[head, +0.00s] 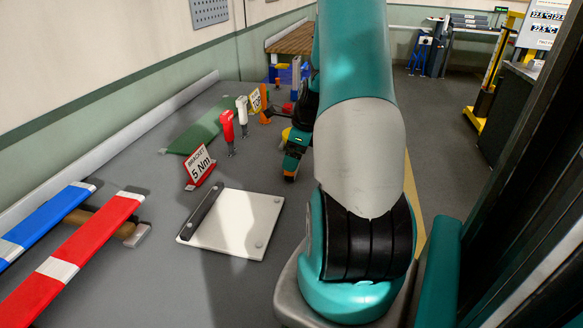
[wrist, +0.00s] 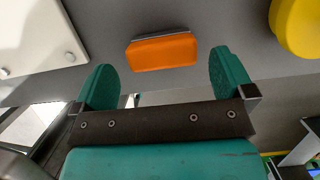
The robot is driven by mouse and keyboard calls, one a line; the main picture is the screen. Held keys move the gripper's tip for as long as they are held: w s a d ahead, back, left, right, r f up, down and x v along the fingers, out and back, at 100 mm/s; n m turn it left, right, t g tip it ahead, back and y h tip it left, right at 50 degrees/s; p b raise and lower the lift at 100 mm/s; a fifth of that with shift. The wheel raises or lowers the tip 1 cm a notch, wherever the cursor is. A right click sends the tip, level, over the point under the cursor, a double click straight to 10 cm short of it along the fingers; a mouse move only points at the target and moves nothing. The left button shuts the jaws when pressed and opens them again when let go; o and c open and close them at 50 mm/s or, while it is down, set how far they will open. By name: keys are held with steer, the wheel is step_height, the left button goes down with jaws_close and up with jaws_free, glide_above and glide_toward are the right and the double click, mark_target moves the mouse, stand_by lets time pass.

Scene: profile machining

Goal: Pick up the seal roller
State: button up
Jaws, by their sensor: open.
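My gripper (wrist: 162,62) is open, with its two teal fingers spread wide in the wrist view. An orange block with a grey edge (wrist: 163,52) lies on the grey bench in front of the gap between the fingers, apart from both. I cannot tell for sure whether this is the seal roller, as no roller wheel shows. In the head view my gripper (head: 293,165) is low over the bench's right side, partly hidden by my arm. A yellow round thing (wrist: 298,22) lies to the right of the orange block; it shows partly in the head view (head: 285,135).
A white plate with a dark bar (head: 238,224) lies left of my arm. Red and blue bars (head: 75,262) lie at the front left. A "5 Nm" sign (head: 199,168), a red-handled tool (head: 227,127), a white-handled tool (head: 242,108) and a green sheet (head: 198,128) stand or lie farther back.

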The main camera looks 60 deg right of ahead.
steer(key=p+x, duration=0.1)
steer(key=x, duration=0.4)
steer(key=shift+r, duration=0.1)
steer(key=c, duration=1)
step_height(320, 180, up, 20)
steer(key=shift+b, duration=0.45)
